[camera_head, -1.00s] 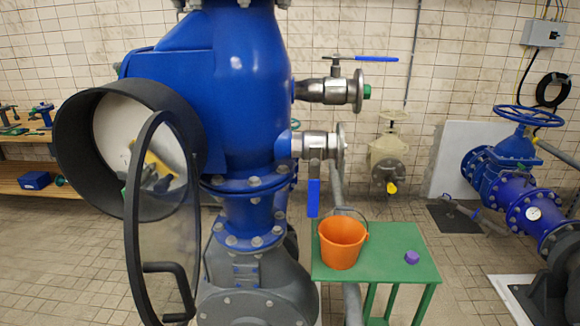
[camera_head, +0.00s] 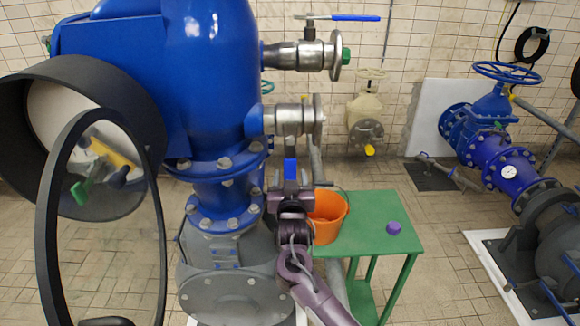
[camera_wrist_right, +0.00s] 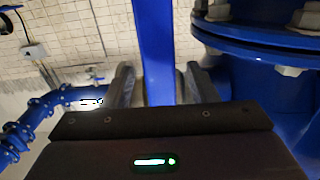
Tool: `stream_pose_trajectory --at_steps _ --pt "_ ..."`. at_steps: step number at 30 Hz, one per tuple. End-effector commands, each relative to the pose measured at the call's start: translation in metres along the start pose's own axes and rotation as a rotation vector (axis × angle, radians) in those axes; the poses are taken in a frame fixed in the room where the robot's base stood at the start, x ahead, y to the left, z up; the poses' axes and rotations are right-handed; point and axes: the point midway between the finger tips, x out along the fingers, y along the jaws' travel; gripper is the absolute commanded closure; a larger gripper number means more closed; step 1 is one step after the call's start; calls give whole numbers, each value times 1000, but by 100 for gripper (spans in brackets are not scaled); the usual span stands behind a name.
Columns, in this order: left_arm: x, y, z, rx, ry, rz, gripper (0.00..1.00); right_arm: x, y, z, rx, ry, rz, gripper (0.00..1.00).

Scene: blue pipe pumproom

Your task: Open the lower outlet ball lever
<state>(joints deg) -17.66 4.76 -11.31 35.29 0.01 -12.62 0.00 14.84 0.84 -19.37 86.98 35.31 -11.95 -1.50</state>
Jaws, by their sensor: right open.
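The lower outlet ball valve (camera_head: 290,120) is a steel body on the right side of the big blue pipe housing. Its blue lever (camera_head: 290,170) hangs straight down in the head view, with its lower part hidden by my right gripper (camera_head: 291,190). In the right wrist view the blue lever (camera_wrist_right: 155,50) runs between the two fingers of my right gripper (camera_wrist_right: 161,85). The fingers are open, one on each side of the lever, with visible gaps. My left gripper is not in view.
An upper valve with a level blue lever (camera_head: 355,18) sits above. An orange bucket (camera_head: 328,218) and a purple cap (camera_head: 394,228) are on the green table (camera_head: 375,250), close to my right arm. The open round cover (camera_head: 60,200) stands at the left.

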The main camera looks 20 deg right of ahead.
Motion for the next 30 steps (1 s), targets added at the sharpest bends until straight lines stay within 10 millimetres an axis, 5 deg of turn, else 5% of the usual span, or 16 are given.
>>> stream_pose_trajectory --at_steps 7,19,30 --pt "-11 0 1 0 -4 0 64 29 1 -1 -2 -1 1 47" --pt "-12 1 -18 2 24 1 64 35 1 1 -1 -2 0 49" --pt "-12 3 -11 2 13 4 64 35 1 1 -1 -2 0 97"
